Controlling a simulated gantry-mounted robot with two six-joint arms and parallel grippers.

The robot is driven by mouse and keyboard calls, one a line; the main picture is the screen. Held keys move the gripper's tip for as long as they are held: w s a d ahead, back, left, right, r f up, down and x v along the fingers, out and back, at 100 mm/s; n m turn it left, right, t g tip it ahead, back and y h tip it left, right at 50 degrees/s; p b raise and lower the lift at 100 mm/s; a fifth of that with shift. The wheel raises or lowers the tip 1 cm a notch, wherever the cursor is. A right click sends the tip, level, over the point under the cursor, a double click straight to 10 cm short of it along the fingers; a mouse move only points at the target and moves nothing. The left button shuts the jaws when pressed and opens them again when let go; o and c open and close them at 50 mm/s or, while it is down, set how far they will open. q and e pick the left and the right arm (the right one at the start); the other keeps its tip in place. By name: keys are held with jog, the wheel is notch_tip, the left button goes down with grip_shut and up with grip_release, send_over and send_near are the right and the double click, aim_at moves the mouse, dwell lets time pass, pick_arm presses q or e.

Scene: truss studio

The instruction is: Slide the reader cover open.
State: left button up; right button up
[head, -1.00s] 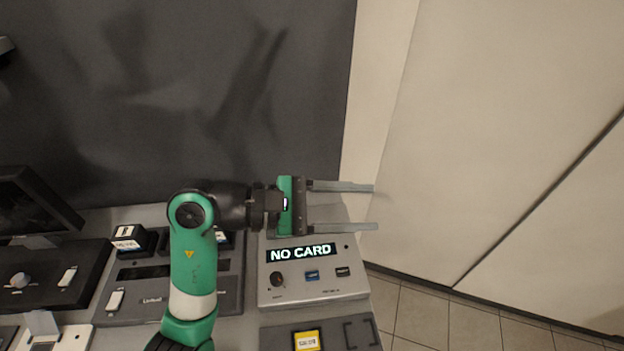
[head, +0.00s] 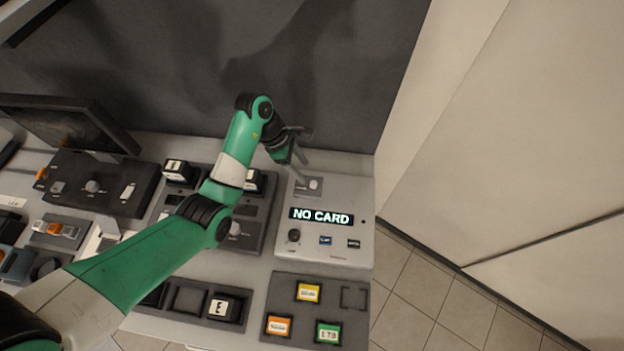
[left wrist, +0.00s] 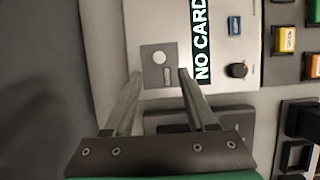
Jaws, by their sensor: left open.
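The reader (head: 342,189) is a light grey box with a lit "NO CARD" display (head: 321,216). Its cover appears to be the small grey plate with a pale round spot (head: 308,186) at the reader's back left. In the left wrist view, this plate (left wrist: 153,76) lies between and just beyond the fingertips. My left gripper (head: 307,150) is open and empty over the reader's back edge, its fingers pointing toward the plate. Contact with the plate cannot be told. My right gripper is not in view.
A knob (head: 294,235) and two small buttons sit in front of the display. A panel with yellow, orange and green cards (head: 308,292) lies nearer. Dark consoles stand left, under my left arm. A dark wall (head: 330,70) rises close behind; the desk ends at right.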

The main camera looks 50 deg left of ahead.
aim_at(314, 183)
pick_arm(q)
jog(key=b+x, duration=0.1)
jog(key=x, duration=0.6)
jog(key=shift+w+d+f+b, duration=0.1)
jog(key=shift+d+f+b, duration=0.05)
jog(key=shift+f+b, duration=0.15)
grip_shut()
jog(key=shift+r, duration=0.1)
dwell(0.8)
